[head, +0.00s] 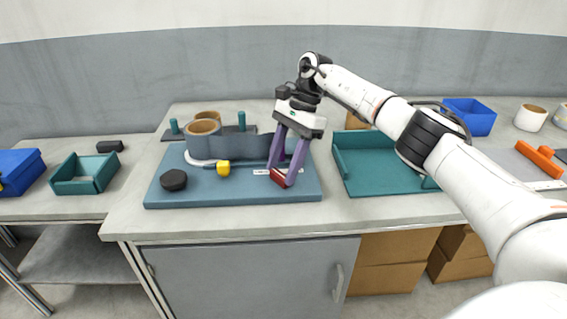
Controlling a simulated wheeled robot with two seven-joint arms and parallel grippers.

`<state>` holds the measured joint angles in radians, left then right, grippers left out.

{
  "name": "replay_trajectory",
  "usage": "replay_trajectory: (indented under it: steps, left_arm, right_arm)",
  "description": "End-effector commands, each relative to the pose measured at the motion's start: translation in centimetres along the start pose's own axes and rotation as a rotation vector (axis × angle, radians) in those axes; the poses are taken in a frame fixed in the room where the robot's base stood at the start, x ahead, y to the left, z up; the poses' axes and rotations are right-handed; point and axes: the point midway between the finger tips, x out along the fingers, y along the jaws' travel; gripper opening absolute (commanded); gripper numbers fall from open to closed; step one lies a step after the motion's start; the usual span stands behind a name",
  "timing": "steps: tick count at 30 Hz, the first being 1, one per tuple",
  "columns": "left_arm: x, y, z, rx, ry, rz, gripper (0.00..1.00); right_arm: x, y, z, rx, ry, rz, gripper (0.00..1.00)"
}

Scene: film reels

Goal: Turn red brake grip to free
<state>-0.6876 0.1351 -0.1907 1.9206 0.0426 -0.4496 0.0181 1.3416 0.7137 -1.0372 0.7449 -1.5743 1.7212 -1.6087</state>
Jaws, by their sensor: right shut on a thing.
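My right gripper (283,172) reaches down from above at the right part of a blue base board (235,198). Its two purple fingers are closed around a red grip (279,179) low on the board, beside a small white label strip (258,172). The fingers partly cover the red grip, so its exact turn is hard to tell. On the same board are a grey housing with a tan reel core (203,127), a yellow knob (223,169) and a black round knob (173,180). My left gripper is not in view.
A teal tray (380,183) lies right of the board, under my right forearm. A blue bin (470,115), tan cups (530,117) and an orange-handled item (540,158) are further right. A teal box (85,174) and blue bin (18,172) stand left.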

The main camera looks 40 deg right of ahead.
Motion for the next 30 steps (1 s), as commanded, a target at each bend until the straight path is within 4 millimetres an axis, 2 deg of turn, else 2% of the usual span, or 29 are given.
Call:
replay_trajectory:
  steps: [12,28,29,30]
  left_arm:
    - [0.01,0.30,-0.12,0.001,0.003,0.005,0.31]
    - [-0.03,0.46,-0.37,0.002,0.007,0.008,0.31]
    - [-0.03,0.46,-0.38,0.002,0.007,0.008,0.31]
    - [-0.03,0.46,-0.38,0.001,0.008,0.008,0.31]
  right_arm:
    - [-0.05,-0.27,0.10,-0.165,0.001,0.065,0.24]
    - [-0.07,-0.28,0.06,-0.188,0.002,0.073,0.24]
    - [-0.07,-0.28,0.06,-0.188,0.002,0.073,0.50]
    - [-0.07,-0.28,0.06,-0.188,0.002,0.073,0.57]
